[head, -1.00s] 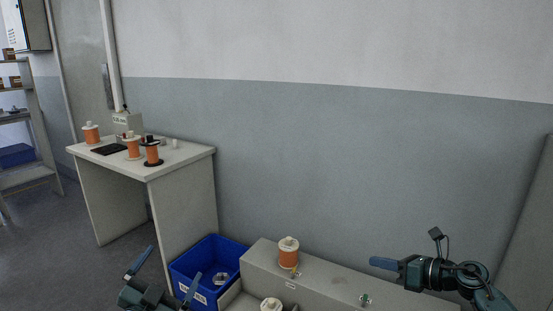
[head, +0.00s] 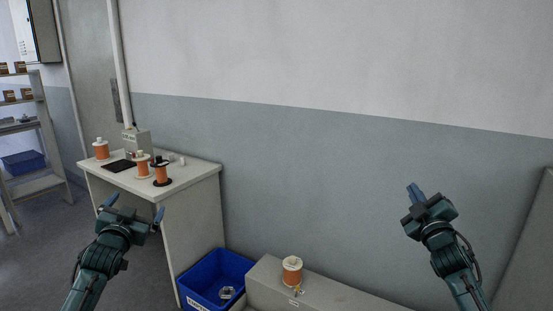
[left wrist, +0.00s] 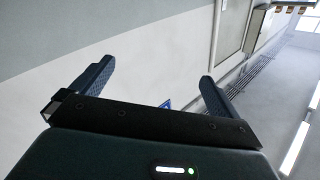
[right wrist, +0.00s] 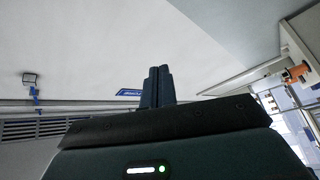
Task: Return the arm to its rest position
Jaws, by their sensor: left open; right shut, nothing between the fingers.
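My left gripper (head: 134,206) is raised at the left of the head view, in front of the white table. Its two blue fingers are spread apart with nothing between them, as the left wrist view (left wrist: 155,88) also shows. My right gripper (head: 414,192) is raised at the right of the head view, in front of the grey wall, pointing up. Its fingers are together and empty, as the right wrist view (right wrist: 157,85) also shows. Neither gripper touches anything.
A blue bin (head: 206,276) with a metallic item inside stands on the floor. Beside it, a grey bench (head: 340,293) bears an orange spool (head: 292,270). The white table (head: 196,178) holds several spools. A shelf rack (head: 40,186) stands far left.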

